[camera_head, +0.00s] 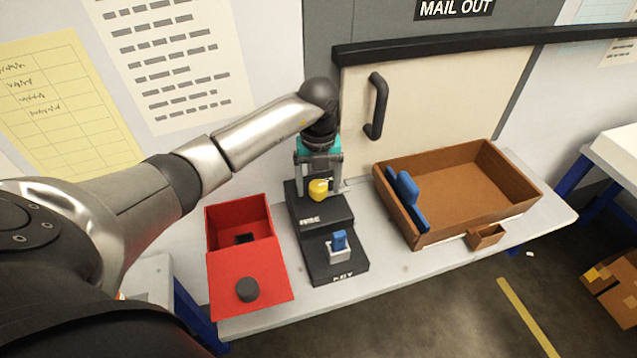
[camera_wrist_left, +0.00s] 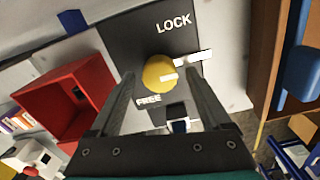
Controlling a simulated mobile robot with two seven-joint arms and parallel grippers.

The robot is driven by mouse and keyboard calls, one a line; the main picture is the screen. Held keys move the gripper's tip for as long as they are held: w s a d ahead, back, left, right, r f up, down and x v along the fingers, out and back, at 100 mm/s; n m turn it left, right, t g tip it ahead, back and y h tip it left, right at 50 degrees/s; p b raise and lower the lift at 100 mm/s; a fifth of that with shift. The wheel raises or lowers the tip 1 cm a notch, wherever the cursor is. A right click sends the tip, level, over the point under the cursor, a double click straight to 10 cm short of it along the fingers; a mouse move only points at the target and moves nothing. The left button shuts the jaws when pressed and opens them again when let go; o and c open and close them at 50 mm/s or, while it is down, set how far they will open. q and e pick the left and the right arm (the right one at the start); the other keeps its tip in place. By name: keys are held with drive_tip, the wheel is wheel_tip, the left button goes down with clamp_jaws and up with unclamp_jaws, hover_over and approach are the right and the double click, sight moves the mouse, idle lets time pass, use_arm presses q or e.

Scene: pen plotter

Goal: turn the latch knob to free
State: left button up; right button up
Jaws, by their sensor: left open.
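The round yellow latch knob (camera_head: 318,190) sits on the upper step of a black panel (camera_head: 329,212). In the left wrist view the knob (camera_wrist_left: 157,70) has a white mark on its face and lies between the words LOCK and FREE. A white bar (camera_wrist_left: 194,56) lies at the knob's right. My left gripper (camera_head: 320,174) is open above the knob. In the wrist view its fingers (camera_wrist_left: 159,80) appear on either side of the knob; I cannot tell whether they touch it. My right gripper is not in view.
A blue piece (camera_head: 339,240) stands in a silver block on the panel's lower step. A red box (camera_head: 225,218) is at the left. A brown tray (camera_head: 448,225) with blue pieces is at the right. A door with a black handle (camera_head: 377,106) is behind.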

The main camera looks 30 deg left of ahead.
use_arm(q)
clamp_jaws()
idle(0.8)
